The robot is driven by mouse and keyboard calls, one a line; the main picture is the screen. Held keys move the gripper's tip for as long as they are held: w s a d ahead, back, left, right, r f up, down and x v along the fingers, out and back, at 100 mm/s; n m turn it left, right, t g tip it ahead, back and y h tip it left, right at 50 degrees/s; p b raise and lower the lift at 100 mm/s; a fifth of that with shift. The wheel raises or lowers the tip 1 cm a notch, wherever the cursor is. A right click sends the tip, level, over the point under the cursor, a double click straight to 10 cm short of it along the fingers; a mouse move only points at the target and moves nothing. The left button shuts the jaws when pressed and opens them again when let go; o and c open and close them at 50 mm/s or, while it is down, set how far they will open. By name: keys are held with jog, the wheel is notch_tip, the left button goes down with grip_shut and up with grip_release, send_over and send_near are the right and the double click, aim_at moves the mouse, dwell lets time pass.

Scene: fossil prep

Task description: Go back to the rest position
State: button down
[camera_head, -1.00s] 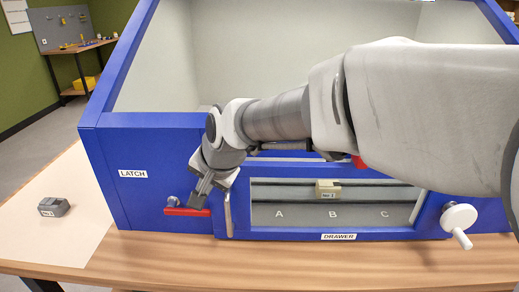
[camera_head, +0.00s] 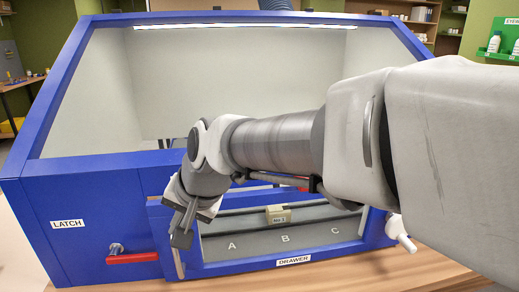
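My gripper (camera_head: 183,232) hangs at the end of my arm, in front of the blue cabinet (camera_head: 110,200). It points down just left of the drawer window, by the grey upright drawer handle (camera_head: 178,262). I cannot tell whether it touches the handle. Its fingers are small and seen at an angle, so their opening is unclear; no object shows in them. The red latch handle (camera_head: 132,258) lies level, to the left of the gripper and apart from it in the picture.
A beige labelled block (camera_head: 278,215) sits behind the drawer window, above letter B. A white crank knob (camera_head: 400,233) is at the cabinet's right. My arm crosses the right side of the view. Shelves (camera_head: 410,15) stand behind.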

jog(key=s+d+r+t+h+p, duration=0.1)
jog(key=d, duration=0.7)
jog(key=s+d+r+t+h+p, duration=0.1)
jog(key=d+r+h, duration=0.1)
jog(key=d, duration=0.6)
jog(key=s+d+f+h, duration=0.1)
jog(key=s+d, duration=0.3)
jog(key=d, duration=0.3)
jog(key=s+d+h, duration=0.1)
jog(key=s+d, duration=0.3)
jog(key=d, duration=0.4)
jog(key=shift+s+f+n+h+p, duration=0.25)
jog(key=shift+f+n+h+p, duration=0.1)
jog(key=shift+p, duration=0.1)
